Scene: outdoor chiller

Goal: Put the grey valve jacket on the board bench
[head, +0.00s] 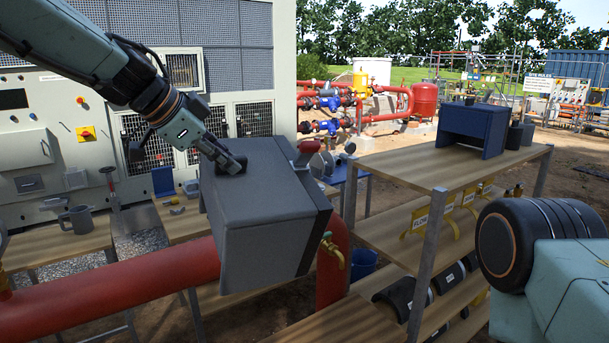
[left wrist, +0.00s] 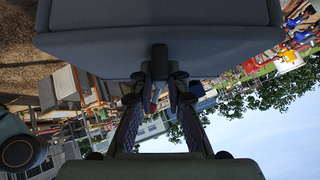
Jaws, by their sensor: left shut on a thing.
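The grey valve jacket (head: 258,215) is a large box in the middle of the head view, in front of or around the thick red pipe (head: 150,275). I cannot tell whether it touches the pipe. My left gripper (head: 235,166) is shut on a small dark grip at the jacket's top. In the left wrist view the jacket (left wrist: 160,45) fills the top, with the left gripper's fingers (left wrist: 160,85) at its dark tab. A wooden bench with shelves (head: 400,168) stands to the right; I cannot tell whether it is the board bench. My right gripper is out of view.
A blue open-fronted box (head: 484,127) and dark pots stand on the shelved bench's top. Lower shelves hold dark curved pieces (head: 400,293) and yellow tags. A brass tap (head: 331,250) sticks out by the jacket. A mug (head: 76,219) stands on a left table.

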